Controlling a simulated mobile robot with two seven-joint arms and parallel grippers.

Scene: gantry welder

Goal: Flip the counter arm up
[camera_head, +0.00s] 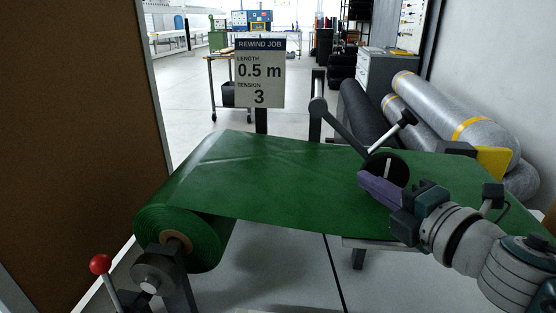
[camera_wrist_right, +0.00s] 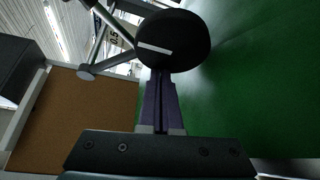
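The counter arm (camera_head: 343,129) is a dark bar running from a pivot on a post down to a black wheel (camera_head: 384,163) with a white mark. The wheel is low, at the green sheet (camera_head: 280,178); I cannot tell whether it touches. A light rod with a black handle (camera_head: 406,118) rises from near the wheel. My right gripper (camera_head: 362,184) has purple fingers shut together, with nothing visible between them. Its tips are just beside the wheel; in the right wrist view the wheel (camera_wrist_right: 173,38) is straight beyond them, contact unclear. My left gripper is out of view.
A sign (camera_head: 260,73) stands behind the sheet. A green roll (camera_head: 190,235) and a red-knobbed lever (camera_head: 100,264) are at the front left. Wrapped rolls (camera_head: 455,112) lie at the right, beside a yellow part (camera_head: 493,161). A brown panel (camera_head: 70,130) fills the left.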

